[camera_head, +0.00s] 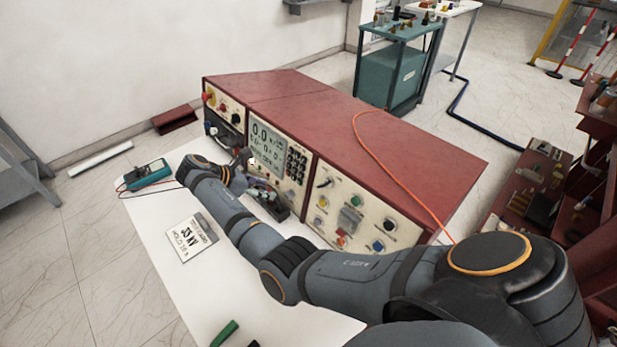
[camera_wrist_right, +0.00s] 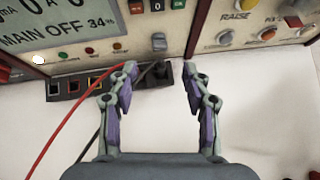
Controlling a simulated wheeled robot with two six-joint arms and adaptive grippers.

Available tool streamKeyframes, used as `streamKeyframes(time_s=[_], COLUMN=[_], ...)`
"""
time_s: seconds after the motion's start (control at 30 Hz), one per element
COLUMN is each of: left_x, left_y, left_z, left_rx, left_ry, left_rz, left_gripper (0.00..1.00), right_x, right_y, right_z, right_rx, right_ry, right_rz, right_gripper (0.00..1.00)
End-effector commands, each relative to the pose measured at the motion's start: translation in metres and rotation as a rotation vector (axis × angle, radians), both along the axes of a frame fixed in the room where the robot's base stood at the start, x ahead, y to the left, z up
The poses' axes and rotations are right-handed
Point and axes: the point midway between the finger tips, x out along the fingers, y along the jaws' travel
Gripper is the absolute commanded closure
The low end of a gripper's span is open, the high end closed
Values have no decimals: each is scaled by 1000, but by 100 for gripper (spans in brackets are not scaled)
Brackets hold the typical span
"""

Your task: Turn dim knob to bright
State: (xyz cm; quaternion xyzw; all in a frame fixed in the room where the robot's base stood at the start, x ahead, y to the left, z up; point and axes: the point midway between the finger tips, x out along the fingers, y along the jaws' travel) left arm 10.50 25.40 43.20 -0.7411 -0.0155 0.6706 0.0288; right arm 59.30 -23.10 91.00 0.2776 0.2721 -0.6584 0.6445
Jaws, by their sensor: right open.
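The control console (camera_head: 390,215) has a red top and cream front panels. It stands on the white table. No dim or bright label can be read, so I cannot tell which knob is the dim knob. The right panel carries several coloured knobs or buttons, including a green one (camera_head: 355,200) and a blue one (camera_head: 379,246). My right gripper (camera_wrist_right: 158,78) is open and empty, below the panel's lower edge. In the head view its fingers are hard to make out. My left gripper is out of view.
A black socket strip (camera_wrist_right: 75,85) with red and black leads lies at the console's foot. A teal meter (camera_head: 148,173) and a voltage card (camera_head: 191,237) lie on the white table (camera_head: 190,290). An orange cable (camera_head: 395,172) crosses the console top.

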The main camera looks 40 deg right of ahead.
Motion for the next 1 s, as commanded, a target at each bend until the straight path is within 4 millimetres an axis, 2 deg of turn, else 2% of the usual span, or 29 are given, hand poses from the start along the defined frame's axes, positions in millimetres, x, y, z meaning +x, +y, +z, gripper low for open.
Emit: streamKeyframes(time_s=[0.17, 0.33, 0.47, 0.7, 1.0], left_x=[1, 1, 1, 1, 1], left_y=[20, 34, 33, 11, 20], left_z=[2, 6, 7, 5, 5], left_rx=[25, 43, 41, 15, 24], left_ry=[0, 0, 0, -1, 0], left_rz=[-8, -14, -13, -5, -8], left_gripper=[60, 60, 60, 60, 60], right_x=[0, -1, -2, -2, -2], right_y=[-1, -18, -39, -67, -73], right_z=[0, -17, -38, -67, -75], right_rx=[0, -3, -3, -2, 0], right_ry=[1, 2, 4, 1, -1], right_rz=[0, -2, -2, -1, -1], right_gripper=[51, 51, 51, 51, 51])
